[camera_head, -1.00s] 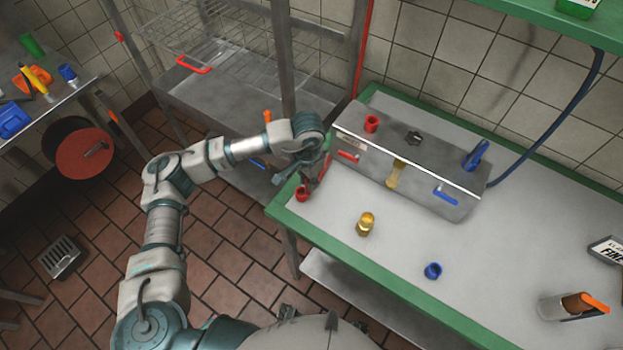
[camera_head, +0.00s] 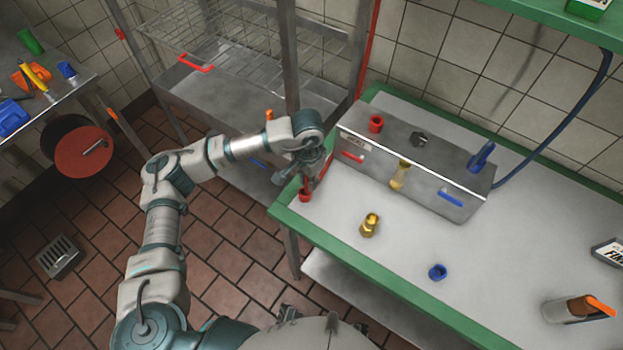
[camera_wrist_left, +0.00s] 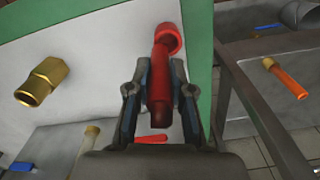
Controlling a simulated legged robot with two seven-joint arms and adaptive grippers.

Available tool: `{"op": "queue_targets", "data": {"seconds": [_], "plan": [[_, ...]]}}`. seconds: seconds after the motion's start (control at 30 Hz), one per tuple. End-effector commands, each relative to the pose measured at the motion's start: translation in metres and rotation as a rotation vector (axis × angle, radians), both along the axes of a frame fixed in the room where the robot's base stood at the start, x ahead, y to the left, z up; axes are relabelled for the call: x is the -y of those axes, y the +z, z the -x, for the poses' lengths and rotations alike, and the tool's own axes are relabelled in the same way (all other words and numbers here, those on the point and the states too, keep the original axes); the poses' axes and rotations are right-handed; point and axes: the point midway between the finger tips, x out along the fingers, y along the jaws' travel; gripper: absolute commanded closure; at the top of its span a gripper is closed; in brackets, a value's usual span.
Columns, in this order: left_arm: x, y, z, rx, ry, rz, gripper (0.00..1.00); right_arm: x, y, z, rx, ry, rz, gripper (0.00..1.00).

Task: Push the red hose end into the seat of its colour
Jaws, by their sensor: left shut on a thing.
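My left gripper (camera_head: 314,178) points down at the table's left corner. In the left wrist view it is shut on a dark red hose end (camera_wrist_left: 160,85). A bright red round seat (camera_wrist_left: 171,36) lies at the far tip of the hose end, on the table near its green edge. The tip overlaps the seat's mouth, but I cannot tell whether it is inside or only in front. In the head view the red seat (camera_head: 305,196) shows just below the fingers, which mostly hide the hose end.
A grey metal box (camera_head: 430,185) with a red collar (camera_head: 376,124) and a blue fitting (camera_head: 482,157) on top stands close to the gripper's right. A brass fitting (camera_head: 370,225) and a blue ring (camera_head: 437,272) stand on the table. The table's front middle is otherwise clear.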

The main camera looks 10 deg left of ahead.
Motion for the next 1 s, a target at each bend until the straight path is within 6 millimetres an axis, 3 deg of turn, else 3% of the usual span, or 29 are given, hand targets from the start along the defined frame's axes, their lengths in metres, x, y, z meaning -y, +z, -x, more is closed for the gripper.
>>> {"op": "queue_targets", "data": {"seconds": [1.0], "plan": [[-0.018, 0.000, 0.000, 0.002, 0.002, 0.009, 1.00, 0.006, -0.010, 0.005, -0.010, 0.002, 0.005, 0.60]]}}
